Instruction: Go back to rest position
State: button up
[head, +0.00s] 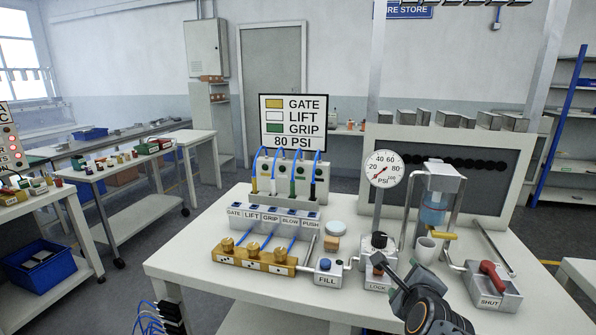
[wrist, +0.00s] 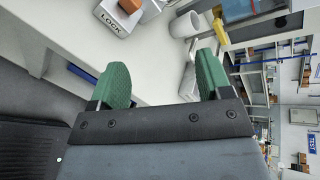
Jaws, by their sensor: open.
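My gripper (wrist: 163,80) shows in the wrist view with its two green-padded fingers apart and nothing between them. In the head view my gripper (head: 392,268) is at the front right of the white table (head: 190,262), near the LOCK block. The wrist view shows the table's front edge and the floor behind the fingers. Whether the fingers touch anything is not clear in the head view, as my wrist covers part of the table's front edge.
The LOCK block (head: 376,283), a white cup (head: 425,250), the SHUT block (head: 490,287) and the FILL block (head: 327,275) stand close around my gripper. A gauge (head: 383,169) rises behind. A brass block (head: 252,258) sits left. The table's front left is clear.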

jog(key=s+a+n+g+y+p, duration=0.1)
jog(key=s+a+n+g+p, duration=0.2)
jog(key=n, duration=1)
jog(key=s+a+n+g+y+p, duration=0.1)
jog(key=s+a+n+g+p, duration=0.2)
jog(key=s+n+g, duration=0.3)
jog(key=shift+s+a+r+n+g+y+p, duration=0.35)
jog(key=shift+s+n, duration=1.1)
jog(key=shift+n, duration=2.15)
jog(key=shift+a+f, duration=0.15)
